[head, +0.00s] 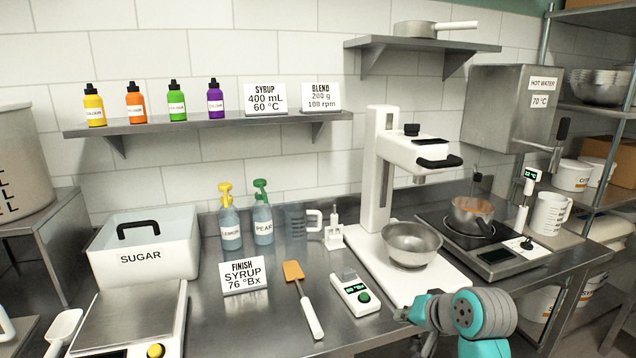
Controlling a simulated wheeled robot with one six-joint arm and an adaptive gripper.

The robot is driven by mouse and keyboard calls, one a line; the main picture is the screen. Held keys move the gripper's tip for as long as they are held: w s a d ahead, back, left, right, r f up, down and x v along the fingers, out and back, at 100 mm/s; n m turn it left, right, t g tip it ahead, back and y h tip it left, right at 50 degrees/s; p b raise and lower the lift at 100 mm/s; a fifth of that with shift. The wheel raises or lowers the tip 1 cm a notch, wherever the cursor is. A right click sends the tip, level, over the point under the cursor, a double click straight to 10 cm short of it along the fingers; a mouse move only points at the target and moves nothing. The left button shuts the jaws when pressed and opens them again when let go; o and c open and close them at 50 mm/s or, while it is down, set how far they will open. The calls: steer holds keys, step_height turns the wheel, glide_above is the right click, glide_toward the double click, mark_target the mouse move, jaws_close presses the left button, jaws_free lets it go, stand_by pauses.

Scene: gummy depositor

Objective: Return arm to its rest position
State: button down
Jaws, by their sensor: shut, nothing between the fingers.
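My gripper (408,313) shows at the bottom right of centre, at the end of my teal and grey arm. It is shut and empty, in front of the white mixer stand. It is small in view and partly hidden by my wrist. The steel bowl (411,246) sits on the mixer base behind it. The refractometer (356,293) with a green button lies to its left. No object hangs from my gripper.
A spatula (303,299) lies on the steel counter (250,325). A saucepan (472,215) stands on the hob at the right. The mixer (384,170) rises behind my arm. The sugar bin (146,246) and a scale (131,318) stand at the left.

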steer(key=s+f+t+h, duration=0.1)
steer(key=s+f, duration=0.4)
steer(key=f, duration=0.3)
steer(key=s+f+t, duration=0.1)
steer(key=s+f, duration=0.4)
steer(key=f, duration=0.3)
steer(key=s+f+t+h, duration=0.1)
steer(key=s+f, duration=0.2)
steer(key=s, duration=0.4)
steer(key=s+f, duration=0.4)
steer(key=s, duration=0.2)
steer(key=s+n+t+h, duration=0.2)
steer(key=s, duration=1.4)
steer(key=s+r+n+t, duration=0.1)
steer(key=s+r+n, duration=0.1)
steer(key=s+r, duration=0.8)
steer(key=s, duration=0.4)
